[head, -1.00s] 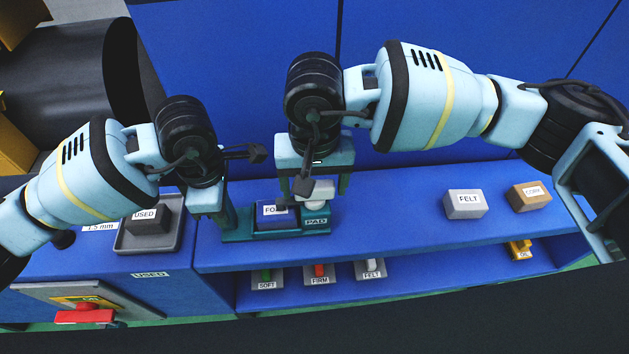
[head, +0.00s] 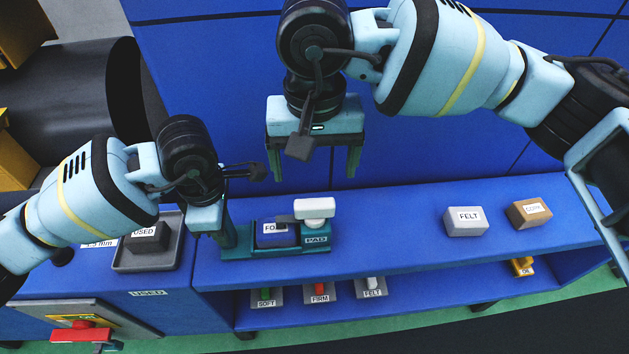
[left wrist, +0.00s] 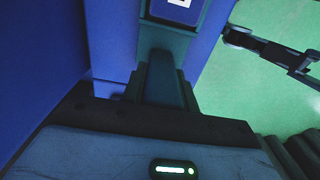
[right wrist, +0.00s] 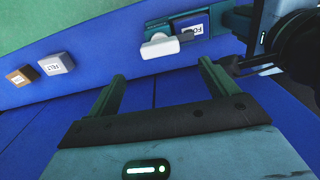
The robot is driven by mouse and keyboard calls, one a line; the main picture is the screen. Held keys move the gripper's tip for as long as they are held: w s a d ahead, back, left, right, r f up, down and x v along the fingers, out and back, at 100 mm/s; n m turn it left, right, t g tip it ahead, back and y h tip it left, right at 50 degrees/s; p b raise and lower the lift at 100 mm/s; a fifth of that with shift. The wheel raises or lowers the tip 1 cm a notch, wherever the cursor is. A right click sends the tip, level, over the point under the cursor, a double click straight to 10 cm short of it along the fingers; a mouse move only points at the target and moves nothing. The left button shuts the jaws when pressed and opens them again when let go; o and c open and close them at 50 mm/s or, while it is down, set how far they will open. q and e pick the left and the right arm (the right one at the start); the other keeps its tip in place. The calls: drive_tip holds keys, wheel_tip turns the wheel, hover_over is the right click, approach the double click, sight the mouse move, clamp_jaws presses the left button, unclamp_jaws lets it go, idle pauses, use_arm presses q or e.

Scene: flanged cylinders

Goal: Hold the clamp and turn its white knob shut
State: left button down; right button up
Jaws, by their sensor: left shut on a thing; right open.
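The teal clamp (head: 285,252) labelled PAD stands on the blue bench and holds a dark blue block (head: 276,235), its label partly covered. The white knob (head: 314,209) sits at the clamp's right end, its bar pointing left over the block's edge. It also shows in the right wrist view (right wrist: 167,44). My left gripper (head: 228,238) is shut on the clamp's left end, seen close in the left wrist view (left wrist: 168,80). My right gripper (head: 314,165) is open and empty, above and apart from the knob, fingers pointing down.
A grey FELT block (head: 465,222) and a brown CORK block (head: 529,213) stand to the right on the bench. A grey USED tray (head: 150,263) is at left. Labelled SOFT, FIRM and FELT pieces (head: 320,291) are on the lower shelf. Bench between clamp and FELT block is clear.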

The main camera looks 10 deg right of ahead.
drive_tip(key=shift+r, duration=1.1)
use_arm(q)
drive_tip(key=c, duration=1)
unclamp_jaws()
drive_tip(key=shift+r, duration=0.15)
wheel_tip(320, 180, up, 12)
drive_tip(key=shift+f, duration=0.1)
use_arm(e)
drive_tip(key=shift+f, duration=0.1)
